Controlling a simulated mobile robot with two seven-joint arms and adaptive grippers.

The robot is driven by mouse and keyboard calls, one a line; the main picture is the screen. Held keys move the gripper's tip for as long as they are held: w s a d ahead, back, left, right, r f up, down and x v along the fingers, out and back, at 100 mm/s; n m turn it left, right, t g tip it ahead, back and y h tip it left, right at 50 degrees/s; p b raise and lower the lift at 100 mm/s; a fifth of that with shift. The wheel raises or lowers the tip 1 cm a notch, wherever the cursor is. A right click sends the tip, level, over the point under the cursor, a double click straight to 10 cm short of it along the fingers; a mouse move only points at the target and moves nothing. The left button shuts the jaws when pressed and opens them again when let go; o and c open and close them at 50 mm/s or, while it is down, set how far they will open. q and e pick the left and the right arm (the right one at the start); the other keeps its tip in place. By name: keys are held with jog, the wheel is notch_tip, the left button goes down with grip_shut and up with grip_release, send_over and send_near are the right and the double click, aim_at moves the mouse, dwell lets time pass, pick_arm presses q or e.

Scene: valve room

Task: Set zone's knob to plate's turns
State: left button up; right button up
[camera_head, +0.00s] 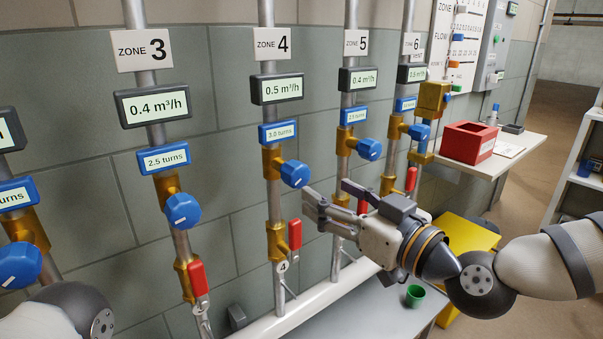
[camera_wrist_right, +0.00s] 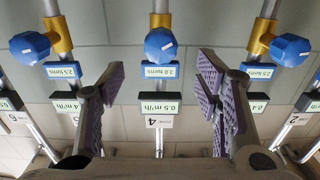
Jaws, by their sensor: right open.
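In the head view the Zone 4 pipe has a blue knob (camera_head: 294,173) with a white mark, a blue plate (camera_head: 277,132) reading 3.0 turns and a display (camera_head: 277,89) reading 0.5 m³/h. Zone 3's knob (camera_head: 182,210) sits under a plate (camera_head: 164,158) reading 2.5 turns; Zone 5's knob (camera_head: 369,149) is farther right. My right gripper (camera_head: 326,192) is open and empty, just right of and below Zone 4's knob, apparently apart from it. In the upside-down wrist view, Zone 4's knob (camera_wrist_right: 160,45) lies centred beyond the spread fingers. My left gripper is out of view.
Red-handled levers (camera_head: 294,234) hang below the knobs. A red box (camera_head: 468,142) stands on a shelf at right. A green cup (camera_head: 415,294) sits on the low grey surface, beside a yellow stool (camera_head: 465,238). A zone and flow chart (camera_head: 460,25) hangs at back right.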

aim_at(302, 179)
jog(key=x, duration=0.9)
jog(key=shift+w+a+f+b, duration=0.1)
jog(key=shift+w+a+b, duration=0.15)
jog(key=shift+w+b, duration=0.05)
jog(key=shift+c, duration=0.3)
jog(key=c, duration=1.1)
